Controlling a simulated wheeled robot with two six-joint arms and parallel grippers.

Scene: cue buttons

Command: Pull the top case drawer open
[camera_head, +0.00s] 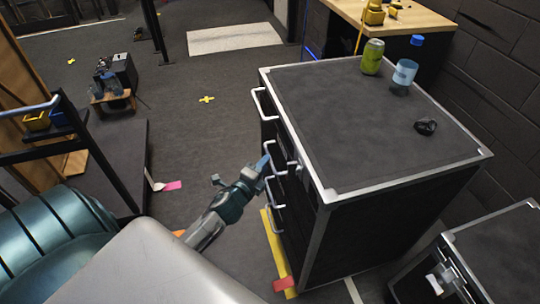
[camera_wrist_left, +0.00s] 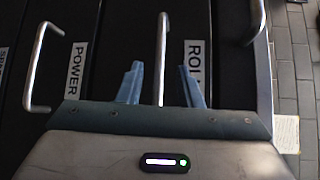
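The black case (camera_head: 385,120) with silver edges stands right of centre in the head view. Its drawer fronts face left, with several silver bar handles one above another. The top handle (camera_head: 258,105) is near the far upper edge. My left gripper (camera_head: 268,163) is at a handle lower than that one. In the left wrist view, my left gripper (camera_wrist_left: 158,70) is open, with its blue fingers on either side of a silver handle (camera_wrist_left: 162,45). Whether they touch it cannot be told. Another handle (camera_wrist_left: 36,65) lies to the left, beside a POWER label (camera_wrist_left: 76,70). The drawers look closed. My right gripper is not in view.
A green can (camera_head: 372,57) and a blue-capped bottle (camera_head: 404,75) stand on the case, with a small black object (camera_head: 426,127). A second case (camera_head: 500,255) is at the lower right. A wooden bench (camera_head: 425,18) stands behind. The floor left of the drawers is mostly clear.

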